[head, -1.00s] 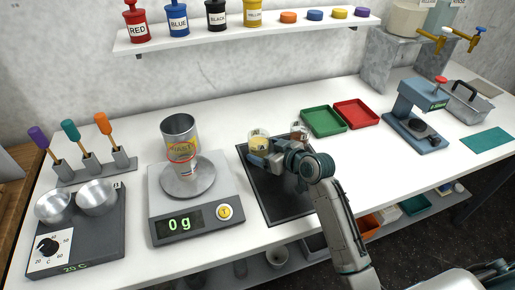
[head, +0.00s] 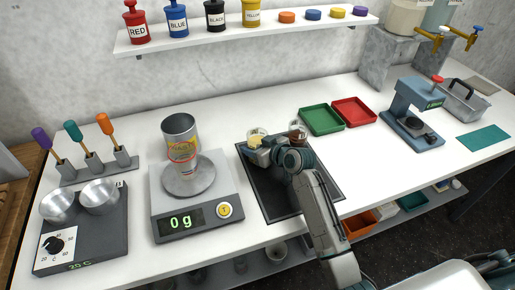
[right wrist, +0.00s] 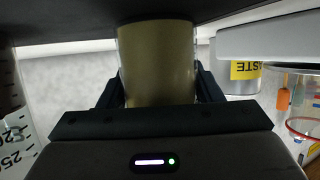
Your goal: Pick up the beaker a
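Beaker a (head: 256,133), with a label and pale yellow contents, stands on the dark mat (head: 290,203) at its back left. My right gripper (head: 257,149) is at the near side of the beaker. In the right wrist view the beaker (right wrist: 157,65) shows olive-yellow, with the dark fingers of my right gripper (right wrist: 158,88) on either side of it. No clear gap shows between fingers and glass, but I cannot tell whether they press on it. The gripper hides the beaker's lower part in the head view. My left gripper is out of view.
A beaker with brown contents (head: 298,129) stands just right of the gripper. Green (head: 321,120) and red (head: 353,111) trays lie behind to the right. Free table lies behind the mat.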

